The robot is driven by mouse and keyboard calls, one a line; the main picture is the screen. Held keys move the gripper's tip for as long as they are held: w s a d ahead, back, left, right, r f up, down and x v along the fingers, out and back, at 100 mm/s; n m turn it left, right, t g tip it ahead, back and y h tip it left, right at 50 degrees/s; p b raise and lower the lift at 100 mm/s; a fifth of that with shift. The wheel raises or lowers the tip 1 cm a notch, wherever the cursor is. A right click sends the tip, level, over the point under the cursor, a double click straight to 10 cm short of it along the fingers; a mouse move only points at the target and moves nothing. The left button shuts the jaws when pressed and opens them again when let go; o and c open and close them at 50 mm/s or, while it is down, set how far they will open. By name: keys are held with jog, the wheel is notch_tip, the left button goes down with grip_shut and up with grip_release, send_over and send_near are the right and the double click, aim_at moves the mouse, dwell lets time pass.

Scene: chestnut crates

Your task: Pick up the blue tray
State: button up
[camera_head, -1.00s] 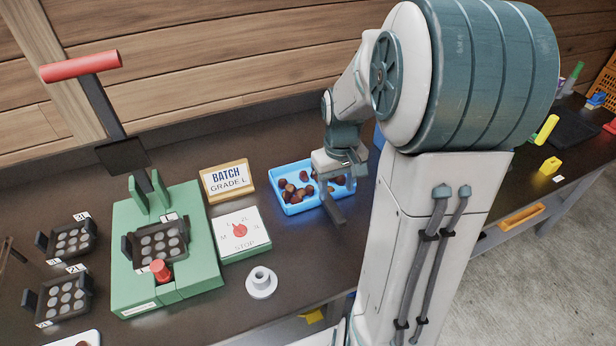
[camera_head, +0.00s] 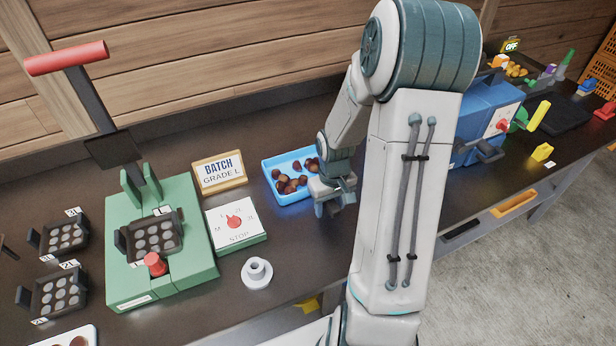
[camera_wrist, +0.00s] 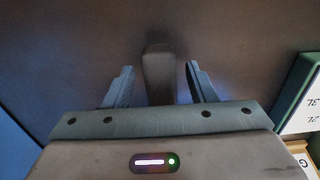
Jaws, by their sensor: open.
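The blue tray (camera_head: 289,201) lies on the dark bench, right of the batch sign, with brown chestnuts (camera_head: 288,183) in it. My gripper (camera_head: 331,208) is low at the tray's front right corner and hides that corner in the head view. In the wrist view my gripper (camera_wrist: 162,78) has its two fingers apart. A brownish-grey bar shows between them; I cannot tell what it belongs to. Whether a finger touches the tray is hidden.
Left of the tray stand the batch sign (camera_head: 219,173), the dial box (camera_head: 236,226) and a green press (camera_head: 160,250). A white round piece (camera_head: 257,274) sits in front of the dial box. A blue machine (camera_head: 487,115) stands right, behind my arm. Bare bench lies in front of the tray.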

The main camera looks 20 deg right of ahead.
jog(key=shift+f, duration=0.75)
grip_shut()
jog(key=shift+r, duration=0.1)
